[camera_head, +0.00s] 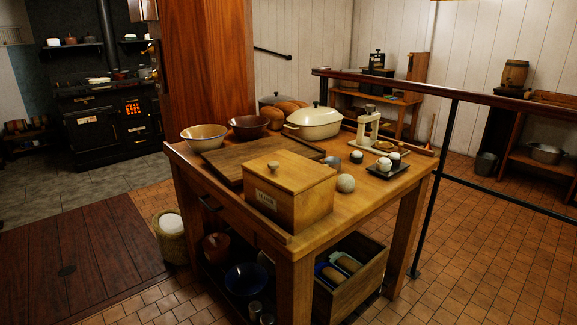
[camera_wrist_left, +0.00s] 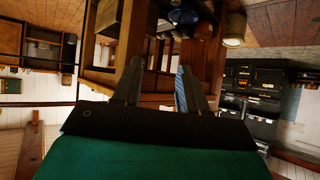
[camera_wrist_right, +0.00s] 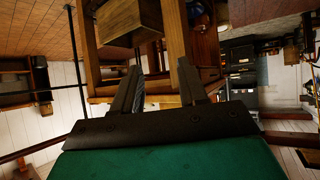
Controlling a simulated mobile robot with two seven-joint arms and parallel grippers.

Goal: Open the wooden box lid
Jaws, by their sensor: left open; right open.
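The wooden box (camera_head: 289,200) stands at the near corner of the wooden table. Its flat lid (camera_head: 290,171) is down on it, with a small round knob (camera_head: 274,166) on top and a pale label on the front. Neither gripper shows in the head view. In the left wrist view my left gripper (camera_wrist_left: 158,72) is open with nothing between its fingers. In the right wrist view my right gripper (camera_wrist_right: 168,78) is open and empty. Both wrist views appear upside down, with the table beyond the fingers, and both grippers are apart from the box.
The table (camera_head: 385,185) also holds a cutting board (camera_head: 225,160), two bowls, a cream lidded pot (camera_head: 314,122), a round ball (camera_head: 345,183) beside the box and a small dark tray (camera_head: 387,171). A crate (camera_head: 350,290) sits underneath. A railing (camera_head: 447,140) runs along the right.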

